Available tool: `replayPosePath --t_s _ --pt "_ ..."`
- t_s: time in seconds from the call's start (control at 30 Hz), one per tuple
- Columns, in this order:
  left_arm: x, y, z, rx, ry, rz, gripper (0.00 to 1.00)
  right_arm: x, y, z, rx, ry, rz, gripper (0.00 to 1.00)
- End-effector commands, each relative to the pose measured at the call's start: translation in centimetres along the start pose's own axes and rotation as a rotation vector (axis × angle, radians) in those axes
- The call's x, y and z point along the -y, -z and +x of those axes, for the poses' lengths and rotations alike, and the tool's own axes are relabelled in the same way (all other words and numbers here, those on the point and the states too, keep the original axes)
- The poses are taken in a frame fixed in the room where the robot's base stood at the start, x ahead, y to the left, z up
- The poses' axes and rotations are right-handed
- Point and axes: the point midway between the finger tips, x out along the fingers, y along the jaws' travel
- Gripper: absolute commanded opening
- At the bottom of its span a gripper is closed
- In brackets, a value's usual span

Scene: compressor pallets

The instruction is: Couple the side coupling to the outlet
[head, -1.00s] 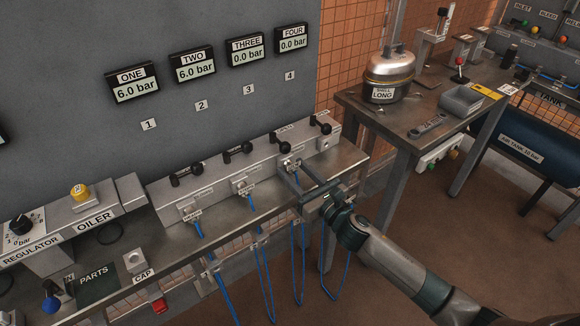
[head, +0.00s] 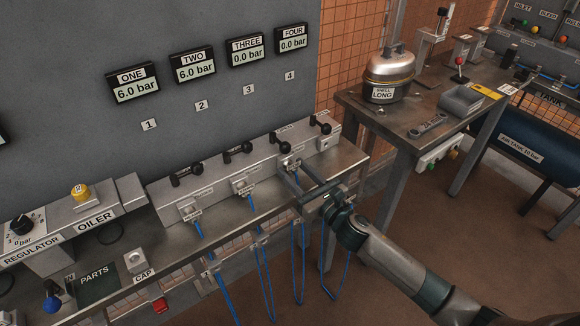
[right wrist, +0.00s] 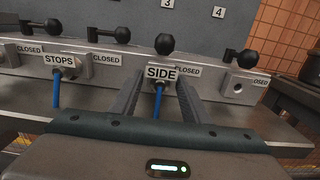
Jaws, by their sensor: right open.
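The side coupling (right wrist: 161,74), with its SIDE label and blue hose (right wrist: 159,100), is at the front of the third outlet, below panel number 3. It appears seated there, but its far end is hidden behind the label. It also shows in the head view (head: 289,163). My right gripper (head: 293,171) is open, with its fingers on either side of the coupling. In the right wrist view the two fingers (right wrist: 161,82) flank the label and hose, with gaps visible. The third outlet's black lever (right wrist: 164,43) stands above it. My left gripper is out of view.
The STOPS coupling (right wrist: 63,67) is on a neighbouring outlet to the left. The fourth outlet (right wrist: 240,87) to the right has an open hole. Blue hoses (head: 265,275) hang below the bench edge. Displays ONE and TWO read 6.0 bar; THREE (head: 248,50) and FOUR read 0.0 bar.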

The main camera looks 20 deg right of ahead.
Motion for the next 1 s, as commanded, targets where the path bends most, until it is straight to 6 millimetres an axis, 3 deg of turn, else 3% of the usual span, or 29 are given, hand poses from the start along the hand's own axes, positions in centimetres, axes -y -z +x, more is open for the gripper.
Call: replayPosePath --t_s 0.6,0.63,0.8,1.0 --pt "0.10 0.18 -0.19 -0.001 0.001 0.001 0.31 -0.02 0.00 0.00 0.000 0.000 0.000 0.42" --pt "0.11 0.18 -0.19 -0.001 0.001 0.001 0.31 -0.02 0.00 0.00 0.000 0.000 0.000 0.40" --pt "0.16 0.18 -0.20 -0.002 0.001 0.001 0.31 -0.02 0.00 0.00 0.000 0.000 0.000 0.00" --pt "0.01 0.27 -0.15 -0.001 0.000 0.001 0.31 -0.02 -0.02 -0.05 0.000 0.000 0.000 0.00"
